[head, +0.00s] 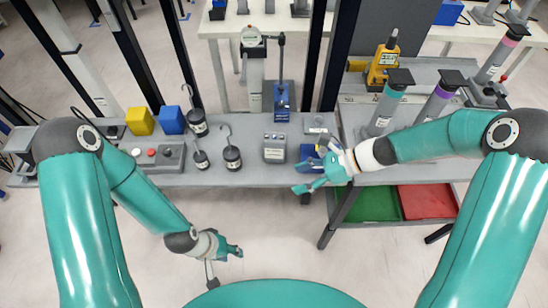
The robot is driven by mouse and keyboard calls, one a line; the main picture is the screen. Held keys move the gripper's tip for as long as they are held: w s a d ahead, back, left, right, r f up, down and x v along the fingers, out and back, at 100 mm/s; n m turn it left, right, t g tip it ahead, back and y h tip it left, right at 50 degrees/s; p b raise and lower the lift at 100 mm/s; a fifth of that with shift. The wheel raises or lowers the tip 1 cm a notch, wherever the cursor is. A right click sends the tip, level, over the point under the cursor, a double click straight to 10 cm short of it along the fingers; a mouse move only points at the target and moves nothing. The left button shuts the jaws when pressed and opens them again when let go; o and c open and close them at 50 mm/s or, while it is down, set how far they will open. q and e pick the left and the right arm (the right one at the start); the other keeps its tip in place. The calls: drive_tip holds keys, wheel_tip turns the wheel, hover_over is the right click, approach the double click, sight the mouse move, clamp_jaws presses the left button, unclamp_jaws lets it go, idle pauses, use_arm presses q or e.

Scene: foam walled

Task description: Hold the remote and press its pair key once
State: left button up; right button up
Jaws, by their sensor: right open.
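I cannot make out a remote or a pair key for certain at this size. A small grey box with dark marks on its top (275,148) stands on the grey bench, left of my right gripper. My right gripper (312,180) is open at the bench's front edge, its teal fingers spread to the left. A blue object (308,152) shows right behind it, partly hidden by it. My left gripper (236,250) hangs low in front of the bench, over the floor, clear of the bench items. Its fingers are too small to read.
On the grey bench (240,177) stand black hooked weights (232,158), yellow (140,121) and blue (172,120) cubes, and a button box (157,154). A blue-based stand (282,101) is behind. Green (368,204) and red (427,201) trays sit lower right.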

sight(282, 152)
drive_tip(key=w+t+b, duration=0.1)
drive_tip(key=w, duration=0.1)
drive_tip(key=w+d+r+t+b, duration=0.1)
drive_tip(key=w+b, duration=0.1)
drive_tip(key=w, duration=0.1)
drive_tip(key=w+d+r+t+y+b, duration=0.1)
drive_tip(key=w+b, duration=0.1)
drive_tip(key=shift+w+r+m, duration=0.2)
drive_tip(key=shift+m, duration=0.2)
drive_tip(key=shift+w+d+f+b, duration=0.1)
drive_tip(key=shift+d+b, duration=0.05)
drive_tip(key=shift+b, duration=0.45)
drive_tip(key=shift+a+f+b, duration=0.4)
drive_tip(key=shift+a+b, duration=0.05)
drive_tip(key=shift+b, duration=0.05)
drive_tip(key=b+x, duration=0.4)
drive_tip(key=x, duration=0.4)
drive_tip(key=shift+w+d, duration=0.1)
use_arm(q)
wheel_tip(282, 152, down, 14)
drive_tip(key=w, duration=0.1)
drive_tip(key=shift+a+b, duration=0.25)
drive_tip(key=shift+b, duration=0.2)
use_arm(e)
drive_tip(key=shift+w+a+f, duration=0.1)
drive_tip(key=shift+w+a, duration=0.1)
drive_tip(key=shift+a, duration=0.35)
